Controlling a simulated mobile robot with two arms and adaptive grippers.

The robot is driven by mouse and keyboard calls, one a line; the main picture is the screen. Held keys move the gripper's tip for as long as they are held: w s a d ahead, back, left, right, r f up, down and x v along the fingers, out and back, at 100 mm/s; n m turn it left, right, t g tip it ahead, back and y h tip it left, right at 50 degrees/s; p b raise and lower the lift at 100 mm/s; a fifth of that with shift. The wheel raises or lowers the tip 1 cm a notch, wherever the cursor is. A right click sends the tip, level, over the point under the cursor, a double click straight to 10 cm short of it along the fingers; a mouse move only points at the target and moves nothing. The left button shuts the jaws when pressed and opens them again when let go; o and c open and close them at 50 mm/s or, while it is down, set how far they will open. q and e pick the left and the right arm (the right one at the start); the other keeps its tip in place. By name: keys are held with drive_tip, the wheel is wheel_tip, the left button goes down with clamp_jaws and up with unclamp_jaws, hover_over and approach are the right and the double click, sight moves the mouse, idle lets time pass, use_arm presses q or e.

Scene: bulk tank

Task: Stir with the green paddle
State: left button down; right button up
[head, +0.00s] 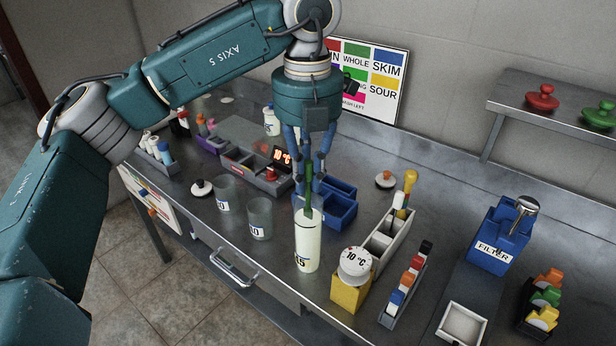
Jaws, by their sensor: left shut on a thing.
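The green paddle (308,190) hangs upright below my left gripper (312,164), which comes down from above and is shut on its upper part. Under it stands a tall white cylinder (307,242) with a dark-lettered label near its base, upright near the front of the steel bench. The paddle's lower end overlaps the cylinder's mouth; how deep it reaches inside is hidden. My right gripper is not in view.
Two grey beakers (259,217) stand left of the cylinder. A blue divided bin (342,210) is close behind it. A yellow block with a round dial (355,265) and a white rack (383,245) stand to the right. A blue filter box (492,240) is farther right.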

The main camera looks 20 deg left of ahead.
sight(309, 161)
use_arm(q)
drive_tip(key=shift+r+p, duration=1.4)
drive_tip(key=shift+r, duration=0.85)
drive_tip(key=shift+r+p, duration=2.05)
drive_tip(key=shift+r, duration=0.85)
